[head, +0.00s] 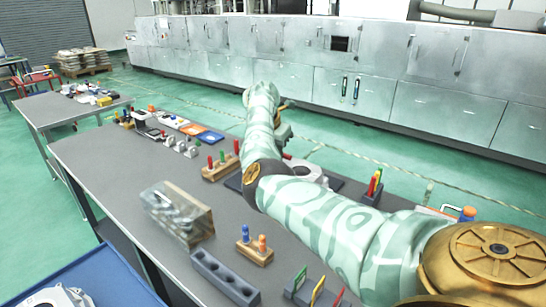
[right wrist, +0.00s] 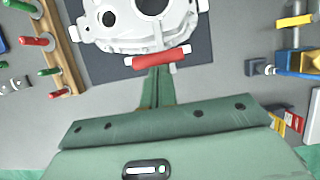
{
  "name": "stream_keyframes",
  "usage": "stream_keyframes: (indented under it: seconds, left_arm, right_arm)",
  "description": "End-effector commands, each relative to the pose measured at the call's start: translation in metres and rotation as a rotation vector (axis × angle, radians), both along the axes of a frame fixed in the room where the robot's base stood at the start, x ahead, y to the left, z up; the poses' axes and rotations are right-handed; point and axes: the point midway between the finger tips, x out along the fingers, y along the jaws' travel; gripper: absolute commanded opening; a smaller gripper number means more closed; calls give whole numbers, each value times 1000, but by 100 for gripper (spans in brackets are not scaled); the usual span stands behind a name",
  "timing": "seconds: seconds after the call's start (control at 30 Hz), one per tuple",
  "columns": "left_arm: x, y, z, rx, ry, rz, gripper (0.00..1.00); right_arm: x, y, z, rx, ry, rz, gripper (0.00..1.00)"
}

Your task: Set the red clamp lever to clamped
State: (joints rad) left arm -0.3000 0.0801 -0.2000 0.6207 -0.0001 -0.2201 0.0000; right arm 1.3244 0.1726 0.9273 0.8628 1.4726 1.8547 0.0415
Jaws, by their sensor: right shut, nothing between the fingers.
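The red clamp lever (right wrist: 158,58) lies crosswise at the near edge of a white metal casting (right wrist: 178,30) in the right wrist view. The casting rests on a dark square plate (right wrist: 205,72). My right gripper (right wrist: 157,70) is shut and empty, its green fingers together with tips right at the middle of the lever's near side. I cannot tell whether they touch it. In the head view, the casting (head: 312,172) is partly hidden behind my right arm, and a small red part of the lever (head: 287,156) shows beside the arm. My left gripper is in neither view.
A wooden rack (right wrist: 62,45) with red and green pegs stands left of the casting. A dark block with coloured upright pieces (head: 374,190) stands to its right. A clear box (head: 178,212) and a wooden peg block (head: 255,250) occupy the nearer bench (head: 110,160).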

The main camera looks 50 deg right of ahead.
Motion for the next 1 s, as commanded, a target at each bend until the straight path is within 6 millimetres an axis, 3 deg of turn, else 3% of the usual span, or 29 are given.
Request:
stream_keyframes:
  seconds: [0.73, 0.87, 1.0]
  left_arm:
    - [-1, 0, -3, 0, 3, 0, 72]
    - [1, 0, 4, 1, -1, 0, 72]
    - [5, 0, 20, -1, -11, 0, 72]
  right_arm:
    - [-2, -9, 2, -6, 3, -5, 0]
    - [-3, -8, 12, -6, 1, -4, 0]
    - [-4, -4, 34, -5, -2, -4, 0]
